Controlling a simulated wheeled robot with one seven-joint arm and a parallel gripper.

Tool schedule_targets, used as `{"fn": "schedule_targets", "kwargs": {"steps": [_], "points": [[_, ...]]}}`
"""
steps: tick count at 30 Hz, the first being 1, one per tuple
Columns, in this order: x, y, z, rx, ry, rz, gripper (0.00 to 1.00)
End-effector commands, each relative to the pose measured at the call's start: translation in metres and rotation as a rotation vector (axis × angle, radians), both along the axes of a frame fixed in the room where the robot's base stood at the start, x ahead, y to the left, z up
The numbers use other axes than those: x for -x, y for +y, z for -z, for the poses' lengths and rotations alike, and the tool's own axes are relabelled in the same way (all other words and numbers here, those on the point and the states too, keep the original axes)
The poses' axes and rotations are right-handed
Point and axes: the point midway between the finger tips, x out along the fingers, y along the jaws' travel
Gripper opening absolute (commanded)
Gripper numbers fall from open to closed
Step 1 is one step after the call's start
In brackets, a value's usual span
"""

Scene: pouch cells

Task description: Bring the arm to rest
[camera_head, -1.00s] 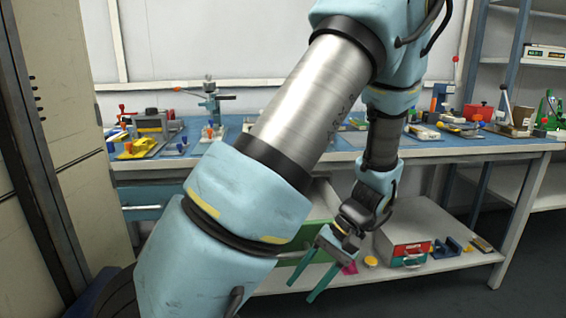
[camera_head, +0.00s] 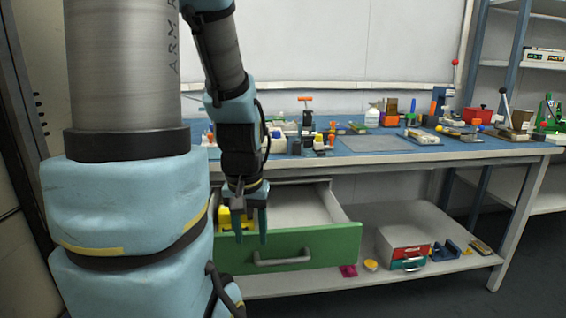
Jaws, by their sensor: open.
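My arm fills the left side of the head view, its forearm bent down from the top.
The blue-topped workbench (camera_head: 450,150) holds several tools, a spray bottle (camera_head: 372,116) and a grey mat (camera_head: 375,143). The lower shelf (camera_head: 330,282) carries a box with a red label (camera_head: 409,250), a magenta item (camera_head: 348,270) and a yellow disc (camera_head: 371,265). Shelving stands at the right.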

Motion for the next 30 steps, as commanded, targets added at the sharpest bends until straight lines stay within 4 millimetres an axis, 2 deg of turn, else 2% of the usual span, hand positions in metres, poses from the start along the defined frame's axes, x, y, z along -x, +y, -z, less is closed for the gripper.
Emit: {"fn": "schedule_targets", "kwargs": {"steps": [1, 8, 15, 18, 21, 24, 30], "points": [[0.000, 0.000, -0.018, 0.000, 0.001, 0.000, 0.50], [0.000, 0.000, -0.064, 0.000, 0.002, 0.000, 0.50], [0.000, 0.000, -0.138, 0.000, 0.002, 0.000, 0.50], [0.000, 0.000, -0.163, 0.000, 0.003, 0.000, 0.50], [0.000, 0.000, -0.181, 0.000, 0.003, 0.000, 0.50], [0.000, 0.000, -0.190, 0.000, 0.003, 0.000, 0.50], [0.000, 0.000, -0.192, 0.000, 0.003, 0.000, 0.50]]}}
